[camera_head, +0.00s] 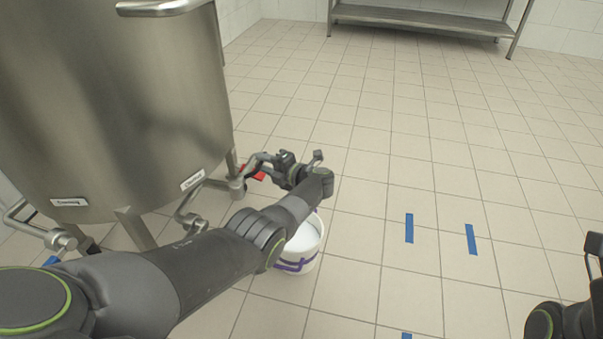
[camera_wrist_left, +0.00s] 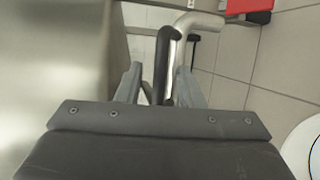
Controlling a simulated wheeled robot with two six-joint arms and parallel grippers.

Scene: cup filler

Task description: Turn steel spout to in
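A bent steel spout (camera_head: 250,164) comes off a fitting at the right foot of the large steel tank (camera_head: 150,100). The spout also shows in the left wrist view (camera_wrist_left: 197,24) as a shiny curved pipe, with a black rod-like part (camera_wrist_left: 164,65) beside it. My left gripper (camera_wrist_left: 160,84) has its fingers apart, on either side of the black part. A gap shows on the rod's left; contact on the right cannot be told. In the head view my left gripper (camera_head: 268,162) is at the spout. My right arm is at the lower right edge, its fingers not clearly shown.
A white bucket (camera_head: 306,240) with a purple band stands on the floor under my left arm. Another steel pipe (camera_head: 187,212) and a valve (camera_head: 60,239) stick out from the tank. A red object (camera_head: 256,173) lies behind the spout. Blue tape (camera_head: 409,228) marks open floor.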

